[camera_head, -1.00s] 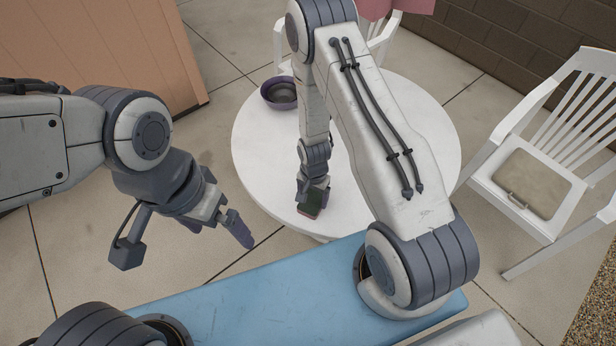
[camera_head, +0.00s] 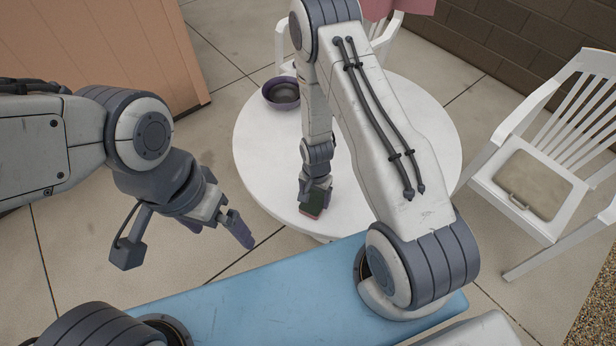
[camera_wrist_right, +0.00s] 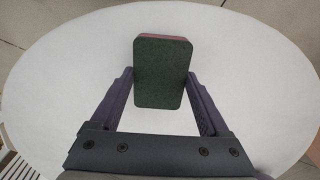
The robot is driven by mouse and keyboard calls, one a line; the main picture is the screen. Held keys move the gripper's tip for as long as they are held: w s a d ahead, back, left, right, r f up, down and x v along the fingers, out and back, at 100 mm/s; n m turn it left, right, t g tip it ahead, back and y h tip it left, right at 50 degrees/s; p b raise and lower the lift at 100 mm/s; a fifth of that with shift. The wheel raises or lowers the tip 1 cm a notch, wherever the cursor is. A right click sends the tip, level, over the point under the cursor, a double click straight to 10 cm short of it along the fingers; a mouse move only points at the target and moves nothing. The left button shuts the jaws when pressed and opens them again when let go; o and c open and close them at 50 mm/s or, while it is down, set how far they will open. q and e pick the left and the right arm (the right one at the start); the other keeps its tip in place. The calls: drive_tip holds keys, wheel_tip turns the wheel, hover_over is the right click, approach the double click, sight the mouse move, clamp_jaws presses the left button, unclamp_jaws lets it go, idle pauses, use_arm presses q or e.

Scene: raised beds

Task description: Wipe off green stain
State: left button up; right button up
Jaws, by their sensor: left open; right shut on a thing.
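A sponge with a dark green face and a reddish-pink edge (camera_wrist_right: 163,72) is held between the fingers of my right gripper (camera_wrist_right: 163,105). In the head view the sponge (camera_head: 311,207) is low at the near part of the round white table (camera_head: 262,170), below my right gripper (camera_head: 314,190). I cannot tell whether it touches the tabletop. My left gripper (camera_head: 218,229) is open and empty, left of the table and away from it. No green stain shows in either view; my right arm and the sponge hide part of the tabletop.
A purple bowl (camera_head: 281,93) is at the table's far left edge. A white chair (camera_head: 530,190) with a beige cushion stands at right, and another white chair (camera_head: 378,45) is behind the table. The visible tabletop around the sponge is clear.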

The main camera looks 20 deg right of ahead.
drive_tip(key=shift+w+a+f, duration=0.15)
drive_tip(key=shift+w+f, duration=0.1)
drive_tip(key=shift+w, duration=0.2)
drive_tip(key=shift+w+r+p, duration=0.2)
drive_tip(key=shift+r+p, duration=0.25)
drive_tip(key=shift+r, duration=0.15)
drive_tip(key=shift+s+r+p, duration=0.2)
drive_tip(key=shift+r+p, duration=0.45)
drive_tip(key=shift+r, duration=0.45)
drive_tip(key=shift+w+a+r, duration=0.1)
drive_tip(key=shift+r, duration=0.15)
drive_tip(key=shift+r+p, duration=1.9)
drive_tip(key=shift+r, duration=0.25)
use_arm(q)
drive_tip(key=r, duration=0.5)
drive_tip(key=shift+w+r, duration=0.4)
